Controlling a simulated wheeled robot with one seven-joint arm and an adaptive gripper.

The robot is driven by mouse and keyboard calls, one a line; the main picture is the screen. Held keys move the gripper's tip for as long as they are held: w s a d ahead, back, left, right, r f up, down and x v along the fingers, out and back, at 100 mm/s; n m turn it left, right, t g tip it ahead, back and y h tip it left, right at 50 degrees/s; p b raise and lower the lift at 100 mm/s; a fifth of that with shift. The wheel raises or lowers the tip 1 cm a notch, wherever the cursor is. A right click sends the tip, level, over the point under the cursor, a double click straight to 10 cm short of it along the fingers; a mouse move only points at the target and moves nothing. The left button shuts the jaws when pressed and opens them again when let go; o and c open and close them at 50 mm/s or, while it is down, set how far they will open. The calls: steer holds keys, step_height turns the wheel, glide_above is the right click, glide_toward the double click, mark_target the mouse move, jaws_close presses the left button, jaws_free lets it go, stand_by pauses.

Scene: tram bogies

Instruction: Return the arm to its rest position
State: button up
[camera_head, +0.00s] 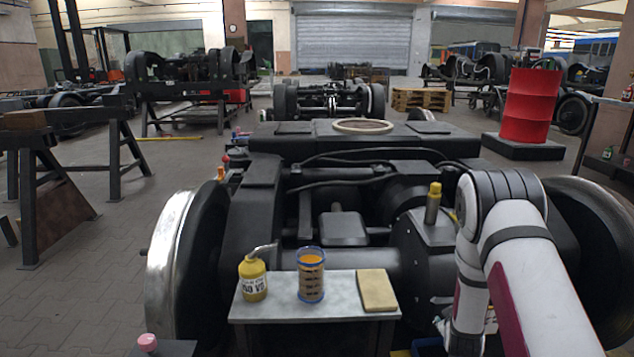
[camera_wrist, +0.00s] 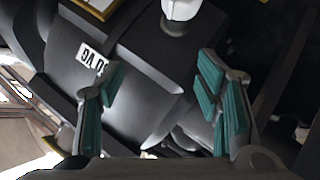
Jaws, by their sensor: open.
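My arm (camera_head: 520,260) is at the right in the head view, bent at the elbow, with its lower part hanging down beside the small table. The gripper end is hidden below the picture's edge there. In the wrist view my gripper (camera_wrist: 163,100) is open, its two teal-padded fingers wide apart. Nothing is between the fingertips. Behind them is a dark grey housing with a white label (camera_wrist: 94,58), and a white round part (camera_wrist: 180,16) at the top. I cannot tell the distance to the housing.
A small grey table (camera_head: 315,305) holds a yellow oil bottle (camera_head: 253,280), an orange jar (camera_head: 311,276) and a tan sponge-like block (camera_head: 377,290). The black bogie (camera_head: 345,225) fills the space behind it, with a large wheel (camera_head: 185,265) at left. A red barrel (camera_head: 528,105) stands at back right.

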steer(key=s+a+r+m+g+y, duration=0.1)
steer(key=s+a+r+g, duration=0.1)
steer(key=s+a+r, duration=0.5)
steer(key=s+a+r+m+g+y, duration=0.1)
steer(key=s+a+r+y, duration=0.15)
steer(key=r, duration=0.85)
steer(key=s+a+r+m+g+y, duration=0.1)
steer(key=s+a+r+g, duration=0.1)
steer(key=s+a+r, duration=0.5)
steer(key=s+a+r+g, duration=0.15)
steer(key=s+r, duration=0.25)
steer(key=s, duration=0.7)
steer(key=s+r+m+g, duration=0.1)
steer(key=s+r+g, duration=0.15)
steer(key=s, duration=0.85)
steer(key=s+a+r+g, duration=0.1)
steer(key=s+r, duration=0.4)
steer(key=s, duration=0.6)
step_height(320, 180, up, 38)
steer(key=t+p, duration=0.4)
steer(key=p, duration=3.2)
steer(key=shift+f+p, duration=0.25)
steer(key=shift+p, duration=0.1)
steer(key=shift+w, duration=0.1)
steer(key=shift+c, duration=0.6)
